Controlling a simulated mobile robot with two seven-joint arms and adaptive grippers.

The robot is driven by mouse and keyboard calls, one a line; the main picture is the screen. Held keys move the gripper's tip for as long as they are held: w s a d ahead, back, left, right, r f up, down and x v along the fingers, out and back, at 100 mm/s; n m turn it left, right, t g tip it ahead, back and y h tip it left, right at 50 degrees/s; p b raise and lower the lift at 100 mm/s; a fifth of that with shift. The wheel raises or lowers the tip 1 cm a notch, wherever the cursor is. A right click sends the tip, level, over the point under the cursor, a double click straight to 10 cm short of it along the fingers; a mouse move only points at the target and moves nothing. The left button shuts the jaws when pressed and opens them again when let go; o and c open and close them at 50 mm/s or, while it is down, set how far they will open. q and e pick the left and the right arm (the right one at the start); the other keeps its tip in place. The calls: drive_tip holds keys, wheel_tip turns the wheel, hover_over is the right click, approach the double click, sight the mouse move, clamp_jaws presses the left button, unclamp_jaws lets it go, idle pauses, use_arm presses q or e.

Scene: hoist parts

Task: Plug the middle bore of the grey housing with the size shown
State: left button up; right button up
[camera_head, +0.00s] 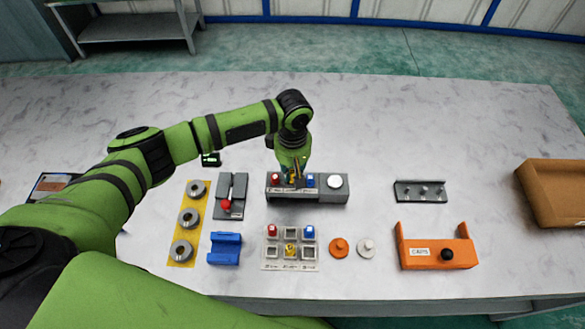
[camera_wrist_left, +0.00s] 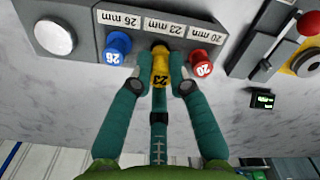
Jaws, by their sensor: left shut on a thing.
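The grey housing (camera_head: 335,196) stands mid-table, and its label strip reads 26 mm, 23 mm and 20 mm in the left wrist view (camera_wrist_left: 84,18). A blue plug marked 26 (camera_wrist_left: 117,44) and a red plug marked 20 (camera_wrist_left: 203,62) sit at its outer bores. My left gripper (camera_head: 293,178) is shut on a yellow plug marked 23 (camera_wrist_left: 160,70), between those two at the middle bore. The plug's far end meets the housing by the 23 mm label; how deep it sits is hidden. My right gripper is not in view.
A plug tray (camera_head: 290,266) with red, blue and yellow plugs lies in front of the housing. A blue block (camera_head: 225,249), grey slotted block (camera_head: 240,187) and yellow plate with rings (camera_head: 180,232) stand left. An orange caps holder (camera_head: 430,257) stands right.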

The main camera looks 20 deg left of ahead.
use_arm(q)
drive_tip(key=shift+f+p, duration=0.2)
drive_tip(key=shift+p, duration=0.15)
idle(0.5)
drive_tip(key=shift+f, duration=0.65)
idle(0.9)
drive_tip(key=shift+f+p, duration=0.2)
drive_tip(key=shift+p, duration=1.4)
idle(4.0)
